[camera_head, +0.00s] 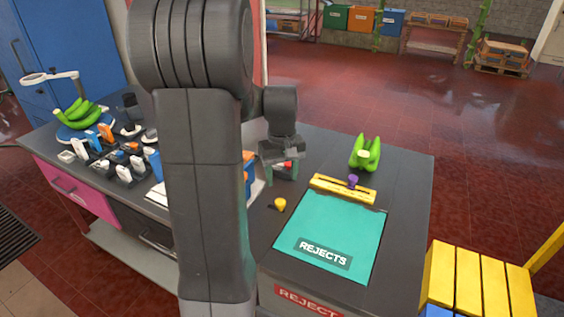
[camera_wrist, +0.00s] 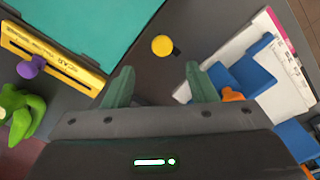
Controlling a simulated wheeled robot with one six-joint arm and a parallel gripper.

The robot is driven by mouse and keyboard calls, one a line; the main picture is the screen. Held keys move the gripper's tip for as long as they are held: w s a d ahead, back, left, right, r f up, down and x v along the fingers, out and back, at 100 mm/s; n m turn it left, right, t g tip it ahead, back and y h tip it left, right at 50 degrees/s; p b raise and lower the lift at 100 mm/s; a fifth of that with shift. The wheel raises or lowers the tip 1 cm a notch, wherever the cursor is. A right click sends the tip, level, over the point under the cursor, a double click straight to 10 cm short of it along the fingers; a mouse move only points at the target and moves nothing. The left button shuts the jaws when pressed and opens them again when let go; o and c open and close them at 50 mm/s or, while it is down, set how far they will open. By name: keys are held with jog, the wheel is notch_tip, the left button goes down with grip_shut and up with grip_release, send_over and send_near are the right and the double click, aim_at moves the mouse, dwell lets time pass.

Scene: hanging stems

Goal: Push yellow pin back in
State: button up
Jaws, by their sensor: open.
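The yellow pin (camera_head: 280,203) is a small round yellow knob at the left edge of the teal REJECTS panel (camera_head: 310,218) on the dark tabletop. A short dark part shows beside it. In the wrist view the yellow pin (camera_wrist: 161,45) lies beyond my fingertips, roughly between their lines. How far it is set in cannot be told. My gripper (camera_head: 282,174) is above the table behind the pin. In the wrist view its two green fingers (camera_wrist: 160,78) are apart with nothing between them.
A yellow bar (camera_head: 330,188) with a purple pin (camera_head: 352,181) borders the panel's far side. Bare tabletop surrounds the yellow pin.

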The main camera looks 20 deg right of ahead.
notch_tip(320, 180, up, 5)
send_over(277, 200)
jog(key=s+d, duration=0.1)
jog(key=shift+s+f, duration=0.1)
jog(key=shift+f, duration=0.15)
notch_tip(277, 200, down, 14)
jog(key=shift+r, duration=0.15)
jog(key=shift+w+a, duration=0.45)
jog(key=shift+w, duration=0.15)
jog(key=shift+a+r+p, duration=0.1)
jog(key=shift+r+p, duration=0.05)
jog(key=shift+p, duration=0.15)
